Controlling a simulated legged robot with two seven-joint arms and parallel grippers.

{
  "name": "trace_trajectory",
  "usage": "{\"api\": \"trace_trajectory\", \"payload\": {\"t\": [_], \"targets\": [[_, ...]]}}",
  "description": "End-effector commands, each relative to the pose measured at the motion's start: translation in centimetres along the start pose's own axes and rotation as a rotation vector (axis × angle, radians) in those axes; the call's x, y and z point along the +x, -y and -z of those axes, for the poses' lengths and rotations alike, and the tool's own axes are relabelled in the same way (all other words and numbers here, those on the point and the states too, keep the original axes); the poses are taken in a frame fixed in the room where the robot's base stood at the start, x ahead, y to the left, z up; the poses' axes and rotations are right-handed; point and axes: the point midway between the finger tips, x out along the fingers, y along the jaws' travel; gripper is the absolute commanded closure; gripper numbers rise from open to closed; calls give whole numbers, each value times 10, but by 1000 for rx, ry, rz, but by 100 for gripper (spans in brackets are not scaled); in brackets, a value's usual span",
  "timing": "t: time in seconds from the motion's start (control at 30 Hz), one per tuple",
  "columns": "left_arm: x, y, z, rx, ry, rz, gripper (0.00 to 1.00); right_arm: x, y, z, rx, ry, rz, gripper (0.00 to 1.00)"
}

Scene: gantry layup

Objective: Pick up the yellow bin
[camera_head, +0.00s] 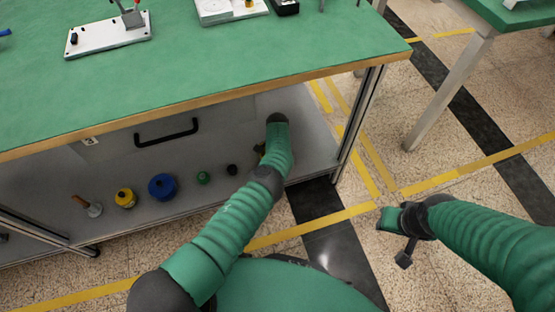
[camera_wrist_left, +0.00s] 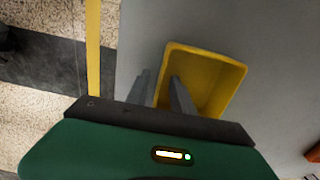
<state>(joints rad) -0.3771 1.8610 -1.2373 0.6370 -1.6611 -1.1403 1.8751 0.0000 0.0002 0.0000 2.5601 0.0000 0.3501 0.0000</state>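The yellow bin (camera_wrist_left: 212,82) shows in the left wrist view, its open top facing the camera, on a grey surface. My left gripper (camera_wrist_left: 160,77) is at the bin's left wall. Its two grey fingers are apart, one outside that wall and one over the bin's inside. I cannot tell whether they touch it.
The lower shelf (camera_head: 310,150) holds a yellow item (camera_head: 125,198), a blue spool (camera_head: 162,187) and other small things left of my arm. The green tabletop (camera_head: 210,75) overhangs my left arm. A table leg (camera_head: 357,125) stands to its right.

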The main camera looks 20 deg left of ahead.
Motion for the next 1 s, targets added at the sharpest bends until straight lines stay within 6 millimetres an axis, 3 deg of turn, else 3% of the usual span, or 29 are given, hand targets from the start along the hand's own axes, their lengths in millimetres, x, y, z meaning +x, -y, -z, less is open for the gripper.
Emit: {"api": "trace_trajectory", "payload": {"t": [0.37, 0.6, 1.0], "targets": [[6, 0, 0, -1, 0, 0, 72, 4, 0, -1, 0, 0, 0, 64], [6, 0, 0, -1, 0, 0, 100, 4, 0, -1, 0, 0, 0, 64], [6, 0, 0, -1, 0, 0, 100, 4, 0, -1, 0, 0, 0, 64]]}}
